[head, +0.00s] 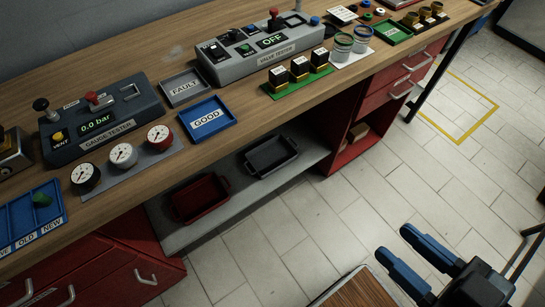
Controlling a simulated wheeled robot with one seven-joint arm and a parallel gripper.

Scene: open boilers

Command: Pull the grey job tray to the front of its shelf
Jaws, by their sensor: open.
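The grey job tray (271,158) sits on the grey shelf (240,198) under the workbench. It is a dark, rectangular, shallow tray with a raised rim and small handles at its ends. It looks empty. A dark red tray (200,199) of similar shape sits to its left on the same shelf, with a gap between them. My gripper (415,257) is at the lower right, over the floor and well away from the shelf. Its two blue fingers are apart, with nothing between them.
The wooden benchtop (240,125) overhangs the shelf and carries testers, gauges and the blue GOOD tray (208,119). Red drawers (398,85) and a red open cabinet (345,150) stand right of the shelf. A wooden surface (358,290) is at bottom centre. Tiled floor lies clear before the shelf.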

